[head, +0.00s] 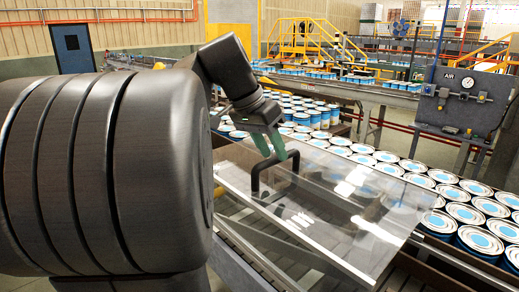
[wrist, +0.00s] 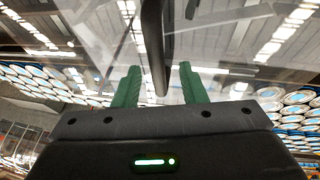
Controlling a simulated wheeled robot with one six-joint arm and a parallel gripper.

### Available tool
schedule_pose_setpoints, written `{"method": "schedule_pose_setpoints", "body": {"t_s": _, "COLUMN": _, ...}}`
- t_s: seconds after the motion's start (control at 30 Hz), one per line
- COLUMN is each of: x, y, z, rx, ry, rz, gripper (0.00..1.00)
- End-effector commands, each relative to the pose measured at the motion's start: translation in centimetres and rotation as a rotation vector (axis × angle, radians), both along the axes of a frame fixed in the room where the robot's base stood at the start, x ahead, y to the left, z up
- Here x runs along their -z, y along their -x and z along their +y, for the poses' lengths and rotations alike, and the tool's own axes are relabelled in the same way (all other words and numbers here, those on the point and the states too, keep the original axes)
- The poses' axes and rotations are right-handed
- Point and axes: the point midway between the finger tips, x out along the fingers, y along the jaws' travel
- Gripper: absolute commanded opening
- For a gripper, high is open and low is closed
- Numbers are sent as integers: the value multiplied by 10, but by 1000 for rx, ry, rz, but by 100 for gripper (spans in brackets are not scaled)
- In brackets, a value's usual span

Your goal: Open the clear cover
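The clear cover (head: 335,222) is a transparent sheet lying at a slope over the conveyor in the head view. A black bar handle (head: 256,172) stands up from it near its left part. My gripper (head: 273,150) is above the cover, at the top of the handle. In the wrist view, the handle (wrist: 154,50) runs between the two green fingers of my gripper (wrist: 158,80), with a visible gap on each side. The fingers are apart and not closed on it. The cover's far left edge is partly hidden by my arm.
Rows of blue-and-white cans (head: 465,213) fill the conveyor behind and right of the cover. A grey air panel with a gauge (head: 462,100) stands at the right. Bare rollers (head: 270,240) show below the cover. Yellow stairs (head: 300,45) stand far back.

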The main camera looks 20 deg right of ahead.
Motion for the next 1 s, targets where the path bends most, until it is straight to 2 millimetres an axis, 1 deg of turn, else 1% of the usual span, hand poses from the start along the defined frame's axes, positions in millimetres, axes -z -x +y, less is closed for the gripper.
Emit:
{"method": "schedule_pose_setpoints", "body": {"t_s": 0.13, "x": 7, "y": 1, "z": -3, "rx": 1, "ry": 0, "rz": 0, "gripper": 38}}
{"method": "schedule_pose_setpoints", "body": {"t_s": 0.4, "x": 8, "y": 0, "z": -4, "rx": 0, "ry": 0, "rz": 0, "gripper": 38}}
{"method": "schedule_pose_setpoints", "body": {"t_s": 0.6, "x": 8, "y": 0, "z": -4, "rx": 0, "ry": 0, "rz": 0, "gripper": 0}}
{"method": "schedule_pose_setpoints", "body": {"t_s": 0.87, "x": 8, "y": 2, "z": -5, "rx": 0, "ry": 0, "rz": 0, "gripper": 0}}
{"method": "schedule_pose_setpoints", "body": {"t_s": 1.0, "x": 8, "y": 14, "z": -9, "rx": 3, "ry": 0, "rz": 0, "gripper": 0}}
